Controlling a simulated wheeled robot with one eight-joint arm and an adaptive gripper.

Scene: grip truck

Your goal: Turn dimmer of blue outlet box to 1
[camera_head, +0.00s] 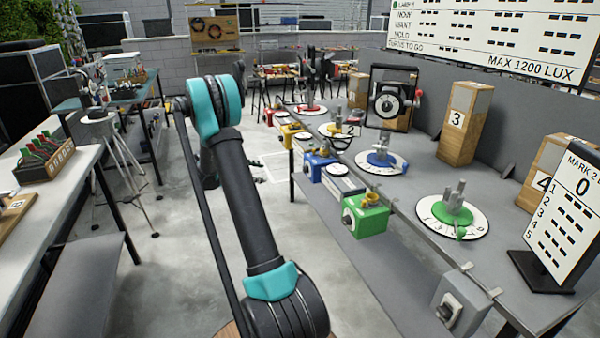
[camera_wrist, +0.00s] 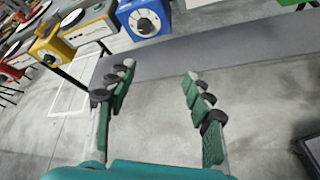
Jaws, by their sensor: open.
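The blue outlet box (camera_head: 318,169) hangs at the front edge of the long grey table, between the yellow box and the green box. In the wrist view the blue outlet box (camera_wrist: 127,14) is at the top, cut by the frame edge. Its front shows a white dial with a dark knob, the dimmer (camera_wrist: 145,22); I cannot read its setting. My gripper (camera_wrist: 158,72) is open and empty, its green-and-grey fingers apart over the floor, short of the box and not touching it. In the head view my arm hides part of the gripper.
A green box (camera_head: 366,216), a yellow box (camera_head: 287,135) and a grey box (camera_head: 462,300) also hang along the table edge (camera_head: 405,205). Open floor lies left of the table. A white workbench (camera_head: 50,205) stands at left.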

